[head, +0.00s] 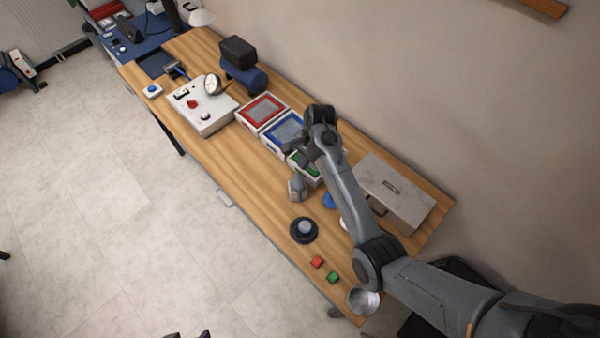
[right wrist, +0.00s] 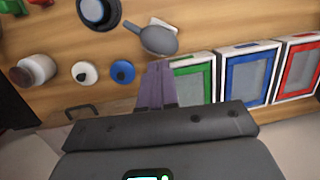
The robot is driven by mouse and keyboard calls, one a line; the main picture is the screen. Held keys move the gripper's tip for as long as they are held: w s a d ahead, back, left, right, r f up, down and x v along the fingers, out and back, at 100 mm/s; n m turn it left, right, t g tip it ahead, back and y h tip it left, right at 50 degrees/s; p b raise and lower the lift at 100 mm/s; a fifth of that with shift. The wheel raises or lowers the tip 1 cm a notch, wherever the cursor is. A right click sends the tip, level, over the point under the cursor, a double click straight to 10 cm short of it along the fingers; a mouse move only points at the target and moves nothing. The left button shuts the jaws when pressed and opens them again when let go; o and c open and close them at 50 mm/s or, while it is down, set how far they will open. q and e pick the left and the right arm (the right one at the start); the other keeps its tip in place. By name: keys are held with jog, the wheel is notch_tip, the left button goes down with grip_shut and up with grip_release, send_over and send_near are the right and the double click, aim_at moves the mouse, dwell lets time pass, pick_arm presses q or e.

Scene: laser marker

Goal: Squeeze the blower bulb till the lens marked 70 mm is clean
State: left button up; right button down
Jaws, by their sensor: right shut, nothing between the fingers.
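A round black piece with a blue-grey centre (head: 304,229), perhaps the lens, sits nearer the table's front edge and is cut off in the wrist view (right wrist: 98,10). No 70 mm mark is readable. Only dark tips, perhaps my left gripper, show at the bottom edge.
Red (head: 263,111), blue (head: 286,131) and green (right wrist: 192,78) framed trays stand in a row. A grey case (head: 395,190) lies at the back right. Blue (right wrist: 122,72) and white (right wrist: 84,73) discs and a jar (right wrist: 36,69) are near the bulb. A control box (head: 203,108) stands farther left.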

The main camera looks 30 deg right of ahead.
aim_at(298, 179)
jog(key=f, duration=0.3)
jog(key=a+f, duration=0.1)
jog(key=f, duration=0.3)
jog(key=shift+w+a, duration=0.1)
jog(key=shift+a, duration=0.1)
jog(key=shift+f, duration=0.1)
